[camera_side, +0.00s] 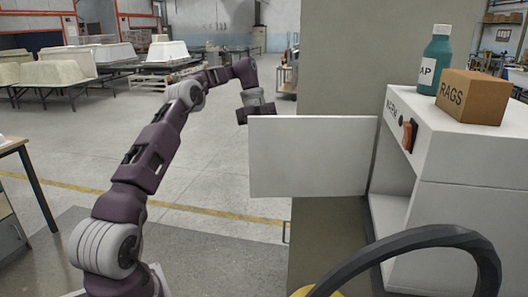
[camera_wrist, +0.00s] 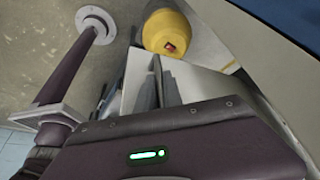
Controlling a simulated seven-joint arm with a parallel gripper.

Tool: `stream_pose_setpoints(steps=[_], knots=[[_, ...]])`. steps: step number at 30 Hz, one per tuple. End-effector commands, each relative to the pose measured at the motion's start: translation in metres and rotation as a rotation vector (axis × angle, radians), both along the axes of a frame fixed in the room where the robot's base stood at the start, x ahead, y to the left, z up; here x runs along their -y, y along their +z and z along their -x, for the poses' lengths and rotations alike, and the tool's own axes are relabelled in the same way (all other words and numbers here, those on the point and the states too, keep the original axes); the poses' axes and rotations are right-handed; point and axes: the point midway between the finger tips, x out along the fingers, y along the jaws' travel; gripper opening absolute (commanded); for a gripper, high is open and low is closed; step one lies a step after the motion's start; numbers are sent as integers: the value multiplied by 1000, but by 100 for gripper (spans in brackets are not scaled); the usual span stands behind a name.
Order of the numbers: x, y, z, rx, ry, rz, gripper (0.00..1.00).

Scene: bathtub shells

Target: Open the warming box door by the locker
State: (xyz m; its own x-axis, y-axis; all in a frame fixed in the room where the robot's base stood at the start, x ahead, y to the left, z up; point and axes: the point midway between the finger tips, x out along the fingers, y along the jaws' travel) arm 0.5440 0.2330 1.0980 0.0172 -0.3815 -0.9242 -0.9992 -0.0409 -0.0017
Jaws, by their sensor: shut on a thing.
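The warming box (camera_side: 460,150) is a white cabinet marked WARM, with an orange-brown switch on its front. Its white door (camera_side: 310,157) stands swung wide open to the left, and the box's inside shows. My gripper (camera_side: 256,118) is at the door's far upper-left edge, partly hidden behind it. In the wrist view my gripper's dark fingers (camera_wrist: 161,88) are shut against the pale door panel (camera_wrist: 195,82). The exact part held is hidden. The tall grey-green locker (camera_side: 335,60) stands behind the door.
A teal bottle (camera_side: 436,60) and a RAGS carton (camera_side: 472,97) stand on the box. A black curved hoop (camera_side: 420,240) and a yellow object (camera_side: 315,292) are in the foreground. The yellow object also shows in the wrist view (camera_wrist: 168,30). Open floor lies left of the door.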

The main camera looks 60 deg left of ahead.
Motion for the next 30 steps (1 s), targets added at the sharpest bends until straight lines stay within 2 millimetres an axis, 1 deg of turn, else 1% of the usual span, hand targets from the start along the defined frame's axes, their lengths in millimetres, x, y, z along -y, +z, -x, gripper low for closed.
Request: stream_pose_setpoints(steps=[6,18,19,20,21,22,30], knots=[[-4,-1,-3,-2,1,0,0],[-4,0,-4,-1,0,1,0],[-4,0,-4,-1,0,1,15],[-4,0,-4,-1,0,1,21],[-4,0,-4,-1,0,1,29],[-4,0,-4,0,0,1,32],[-4,0,-4,0,0,1,32]])
